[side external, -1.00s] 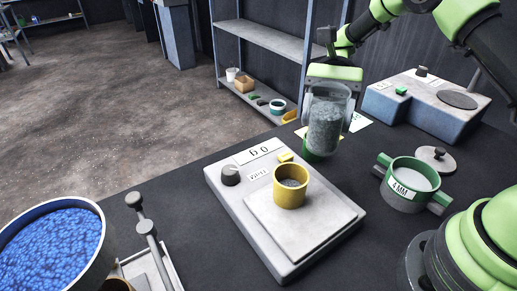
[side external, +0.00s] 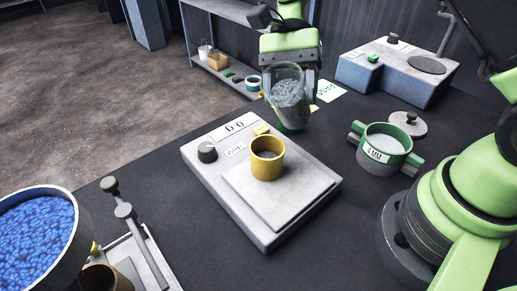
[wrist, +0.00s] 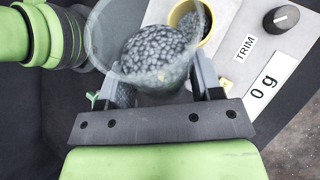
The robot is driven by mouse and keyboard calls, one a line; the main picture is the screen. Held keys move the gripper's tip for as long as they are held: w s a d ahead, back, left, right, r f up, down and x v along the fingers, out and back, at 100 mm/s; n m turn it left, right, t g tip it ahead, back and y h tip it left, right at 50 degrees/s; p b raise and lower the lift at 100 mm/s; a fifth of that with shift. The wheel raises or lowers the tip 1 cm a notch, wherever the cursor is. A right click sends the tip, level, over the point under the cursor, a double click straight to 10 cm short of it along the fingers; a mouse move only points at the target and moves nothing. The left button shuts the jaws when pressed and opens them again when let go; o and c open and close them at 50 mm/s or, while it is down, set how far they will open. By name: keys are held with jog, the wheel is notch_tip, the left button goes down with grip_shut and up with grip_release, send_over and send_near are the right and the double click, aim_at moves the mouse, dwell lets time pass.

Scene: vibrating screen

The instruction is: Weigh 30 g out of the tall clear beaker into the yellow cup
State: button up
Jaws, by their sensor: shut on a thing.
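The tall clear beaker (side external: 290,98) is partly filled with grey pellets and leans slightly, its top to the left in the side view. My gripper (side external: 291,72) is shut on it, a finger at each side, and holds it above the table behind the cup. The beaker (wrist: 148,50) fills the space between my fingers in the wrist view. The yellow cup (side external: 267,166) stands upright on the scale's plate (side external: 285,205) with some grey pellets inside. In the wrist view the cup (wrist: 207,32) is just beyond the beaker's rim. The scale's display (wrist: 263,95) reads 0 g.
The scale has a dark knob (side external: 207,152). A green-rimmed sieve marked 4 MM (side external: 385,150) and a grey lid (side external: 408,124) are at right. A grey-blue machine (side external: 400,70) stands behind. A tub of blue pellets (side external: 75,235) is at front left.

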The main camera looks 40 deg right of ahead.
dwell(0.6)
jog(key=shift+d+f+h, duration=0.1)
jog(key=shift+f+h, duration=0.3)
jog(key=shift+f, duration=0.2)
jog(key=shift+d+r+m+h, duration=0.15)
jog(key=shift+m+h, duration=0.15)
jog(key=shift+h, duration=0.3)
jog(key=shift+f+h, duration=0.3)
jog(key=shift+f, duration=0.25)
jog(key=shift+d+r+m+t+h, duration=0.15)
jog(key=shift+m+t+h, duration=0.2)
jog(key=shift+h, duration=0.25)
dwell(4.1)
